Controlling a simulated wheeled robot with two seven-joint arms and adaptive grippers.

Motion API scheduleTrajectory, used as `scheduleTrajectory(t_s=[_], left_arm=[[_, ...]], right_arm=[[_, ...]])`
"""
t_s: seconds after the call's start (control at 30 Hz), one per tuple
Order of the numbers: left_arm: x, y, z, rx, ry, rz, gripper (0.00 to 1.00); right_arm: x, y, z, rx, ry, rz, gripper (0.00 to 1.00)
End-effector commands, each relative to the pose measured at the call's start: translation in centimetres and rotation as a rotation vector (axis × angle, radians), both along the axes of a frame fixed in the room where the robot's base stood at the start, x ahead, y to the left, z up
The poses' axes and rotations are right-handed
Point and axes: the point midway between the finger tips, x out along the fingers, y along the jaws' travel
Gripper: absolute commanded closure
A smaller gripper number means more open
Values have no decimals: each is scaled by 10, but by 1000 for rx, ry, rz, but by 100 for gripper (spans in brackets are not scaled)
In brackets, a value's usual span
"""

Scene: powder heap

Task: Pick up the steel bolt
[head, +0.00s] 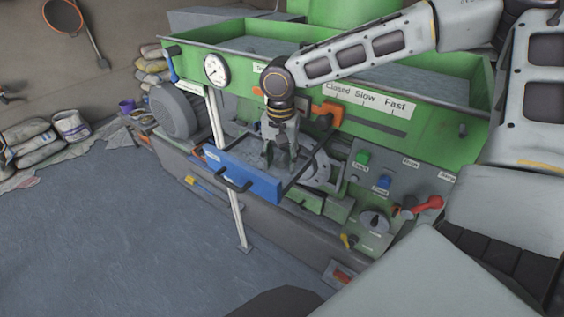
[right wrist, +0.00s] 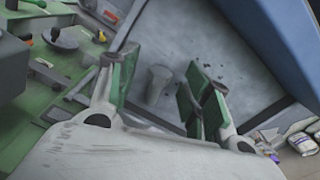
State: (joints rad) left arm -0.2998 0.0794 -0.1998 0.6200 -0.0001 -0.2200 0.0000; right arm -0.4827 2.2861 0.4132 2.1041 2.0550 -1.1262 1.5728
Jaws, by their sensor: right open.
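A steel bolt (right wrist: 158,84), grey with a wider round head, shows in the right wrist view inside the blue drawer (head: 243,180). The bolt appears between the green-padded fingers of my right gripper (head: 280,160), and I see a gap on both sides of it. The right gripper is open, pointing down into the drawer from above. In the head view I cannot make out the bolt clearly near the fingers. My left gripper is not in view.
The drawer hangs on a green machine with a trough (head: 435,120) behind. An orange handle (head: 327,113), a round gauge (head: 215,69) and a red lever (head: 428,204) are near. Dark crumbs (right wrist: 208,70) lie in the drawer. Open floor (head: 110,240) lies front left.

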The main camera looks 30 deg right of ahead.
Motion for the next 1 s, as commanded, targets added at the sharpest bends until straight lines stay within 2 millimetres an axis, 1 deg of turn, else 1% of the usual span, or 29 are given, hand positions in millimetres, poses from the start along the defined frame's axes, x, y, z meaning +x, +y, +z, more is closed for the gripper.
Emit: scheduleTrajectory(t_s=[0.03,0.07,0.3,0.4,0.77,0.87,1.0], left_arm=[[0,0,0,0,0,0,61],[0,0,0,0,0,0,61],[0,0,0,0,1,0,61],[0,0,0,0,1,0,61],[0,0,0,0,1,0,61],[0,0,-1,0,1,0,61],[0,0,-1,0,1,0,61]], right_arm=[[0,0,0,0,0,0,53],[0,0,0,0,0,0,57],[0,0,0,0,0,0,88],[0,0,0,0,0,0,100],[0,0,4,0,-1,0,100],[1,0,9,1,-4,0,100],[1,0,23,1,-4,1,100]])
